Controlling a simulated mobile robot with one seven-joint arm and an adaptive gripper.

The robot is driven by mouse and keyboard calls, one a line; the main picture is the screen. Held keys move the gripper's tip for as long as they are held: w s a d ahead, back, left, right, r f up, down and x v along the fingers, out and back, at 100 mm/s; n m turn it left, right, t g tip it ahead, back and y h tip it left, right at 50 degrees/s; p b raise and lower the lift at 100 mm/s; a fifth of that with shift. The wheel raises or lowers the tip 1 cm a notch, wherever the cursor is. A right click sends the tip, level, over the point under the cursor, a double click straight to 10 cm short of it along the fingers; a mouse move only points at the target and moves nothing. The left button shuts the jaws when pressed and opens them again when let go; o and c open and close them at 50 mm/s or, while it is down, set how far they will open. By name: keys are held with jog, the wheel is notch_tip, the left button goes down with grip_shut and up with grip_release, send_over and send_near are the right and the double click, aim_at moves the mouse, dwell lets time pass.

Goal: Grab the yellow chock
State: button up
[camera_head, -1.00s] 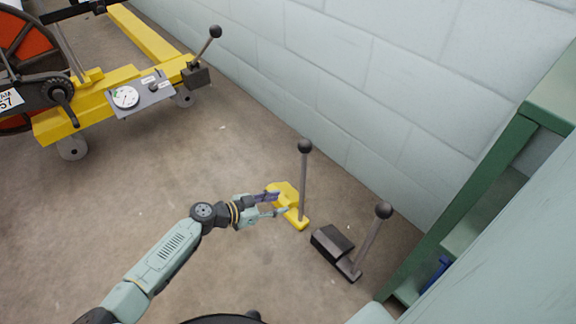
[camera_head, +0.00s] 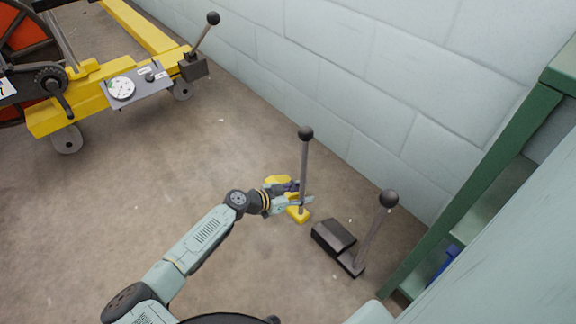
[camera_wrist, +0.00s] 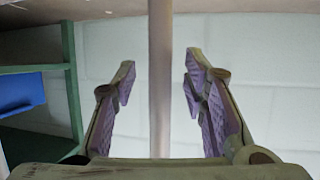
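The yellow chock (camera_head: 298,215) sits on the concrete floor near the wall, with a grey upright rod (camera_head: 304,170) topped by a dark ball (camera_head: 305,133). My gripper (camera_head: 308,193) is at the rod, above the chock's base, and hides part of the yellow body. In the wrist view the rod (camera_wrist: 160,80) stands between the two purple-padded fingers of my gripper (camera_wrist: 160,90). Visible gaps remain on both sides of the rod, so the fingers are open. The chock's yellow body is out of the wrist view.
A black chock (camera_head: 335,240) with its own tilted rod and ball stands close to the right. A green shelf frame (camera_head: 475,190) is further right. A block wall (camera_head: 350,80) runs behind. A yellow wheeled frame (camera_head: 80,110) is at upper left, with open floor between.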

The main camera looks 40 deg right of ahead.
jog(key=shift+c, duration=0.5)
grip_shut()
jog(key=shift+r, duration=0.15)
dwell(0.4)
